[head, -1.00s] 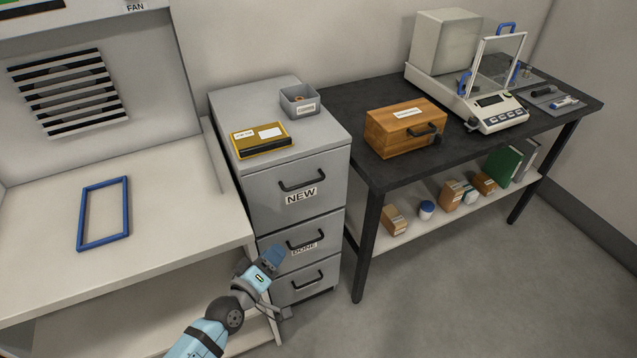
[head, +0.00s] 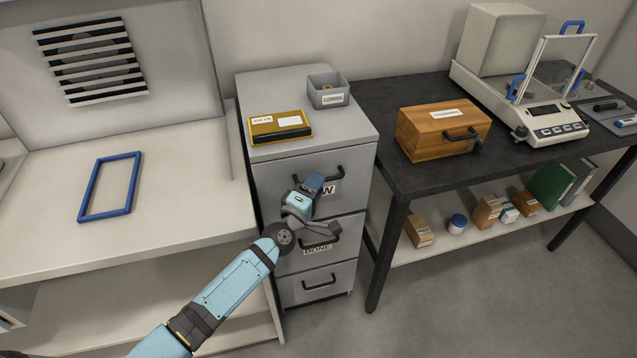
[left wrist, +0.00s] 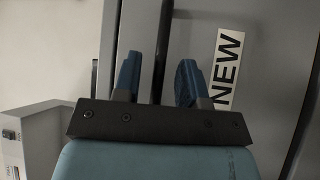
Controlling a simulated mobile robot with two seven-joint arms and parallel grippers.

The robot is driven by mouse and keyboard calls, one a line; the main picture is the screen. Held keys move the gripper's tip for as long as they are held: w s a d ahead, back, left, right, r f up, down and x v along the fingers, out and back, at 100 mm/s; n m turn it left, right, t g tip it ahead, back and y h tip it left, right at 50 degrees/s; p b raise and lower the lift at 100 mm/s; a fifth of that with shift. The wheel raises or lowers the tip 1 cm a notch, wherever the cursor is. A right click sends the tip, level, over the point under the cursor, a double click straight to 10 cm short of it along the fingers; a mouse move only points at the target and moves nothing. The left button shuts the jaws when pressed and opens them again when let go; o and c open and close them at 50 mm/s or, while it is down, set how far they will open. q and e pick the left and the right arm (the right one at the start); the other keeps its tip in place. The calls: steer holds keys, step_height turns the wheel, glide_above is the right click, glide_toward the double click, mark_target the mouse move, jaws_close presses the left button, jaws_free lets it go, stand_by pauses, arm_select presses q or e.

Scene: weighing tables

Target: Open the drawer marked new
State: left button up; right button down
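The drawer marked NEW (head: 352,192) is the top drawer of a grey cabinet and looks shut. Its dark bar handle (head: 339,172) is partly behind my left gripper (head: 316,186), which also covers part of the NEW label (head: 328,189). In the left wrist view, the left gripper (left wrist: 158,72) has its two blue fingers apart. The handle (left wrist: 162,45) runs upright in that picture, between the lines of the fingers, with the NEW label (left wrist: 228,70) to the right. I cannot tell whether the fingers touch the handle. My right gripper is not in view.
Below is the drawer marked DONE (head: 350,238), then another drawer (head: 340,290). A yellow box (head: 280,127) and grey bin (head: 328,90) stand on the cabinet. A dark table (head: 390,165) stands at right; a pale bench (head: 180,225) at left. Floor ahead of the drawers is clear.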

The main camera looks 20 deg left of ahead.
arm_select(q)
steer(key=shift+w+d+r, duration=0.1)
steer(key=shift+w+d, duration=0.05)
steer(key=shift+w, duration=0.55)
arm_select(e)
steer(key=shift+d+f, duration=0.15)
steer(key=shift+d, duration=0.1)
arm_select(q)
jaws_close()
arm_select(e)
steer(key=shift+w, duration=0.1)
arm_select(q)
steer(key=shift+s+d, duration=0.1)
steer(key=shift+s, duration=0.05)
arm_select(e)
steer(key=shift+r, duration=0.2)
